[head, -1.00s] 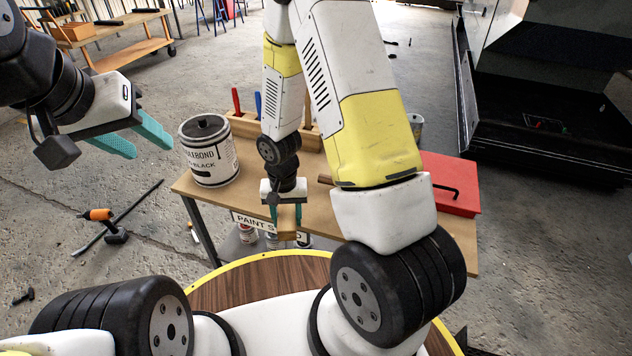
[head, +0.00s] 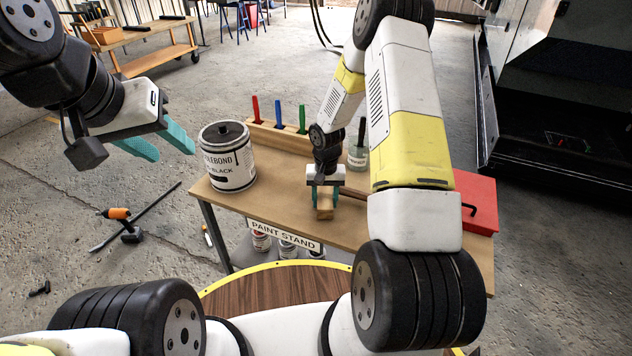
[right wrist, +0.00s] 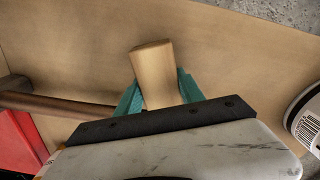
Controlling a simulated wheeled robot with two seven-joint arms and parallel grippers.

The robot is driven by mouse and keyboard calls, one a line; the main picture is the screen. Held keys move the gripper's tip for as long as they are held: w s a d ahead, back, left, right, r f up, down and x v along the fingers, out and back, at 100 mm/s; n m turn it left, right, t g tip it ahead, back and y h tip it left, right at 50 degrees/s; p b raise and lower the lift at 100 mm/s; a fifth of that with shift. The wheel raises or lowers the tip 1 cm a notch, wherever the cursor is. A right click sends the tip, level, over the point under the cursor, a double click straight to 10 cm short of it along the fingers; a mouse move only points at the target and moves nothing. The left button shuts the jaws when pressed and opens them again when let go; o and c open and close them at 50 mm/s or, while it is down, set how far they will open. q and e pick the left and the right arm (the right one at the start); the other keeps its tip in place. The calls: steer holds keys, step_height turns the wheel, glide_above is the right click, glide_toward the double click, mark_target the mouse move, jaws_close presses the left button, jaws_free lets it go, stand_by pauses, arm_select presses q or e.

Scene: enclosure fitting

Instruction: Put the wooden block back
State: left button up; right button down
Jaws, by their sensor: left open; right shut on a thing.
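The wooden block (head: 325,212) is a small pale brown piece between the teal fingers of my right gripper (head: 325,197). It is over the front part of the paint stand's top (head: 270,205); I cannot tell whether it touches the surface. In the right wrist view the block (right wrist: 154,72) sticks out past the shut fingers, with the bare tabletop behind it. My left gripper (head: 175,154) is open and empty, in the air left of the paint can.
A paint can (head: 228,158) stands at the left of the top. Behind are a wooden rack (head: 270,133) with red, blue and green handles and a jar (head: 358,156). A brown rod lies right of the block, near a red box (head: 476,203).

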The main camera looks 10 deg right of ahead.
steer(key=shift+f, duration=0.55)
steer(key=shift+f, duration=0.1)
steer(key=c, duration=0.7)
jaws_free()
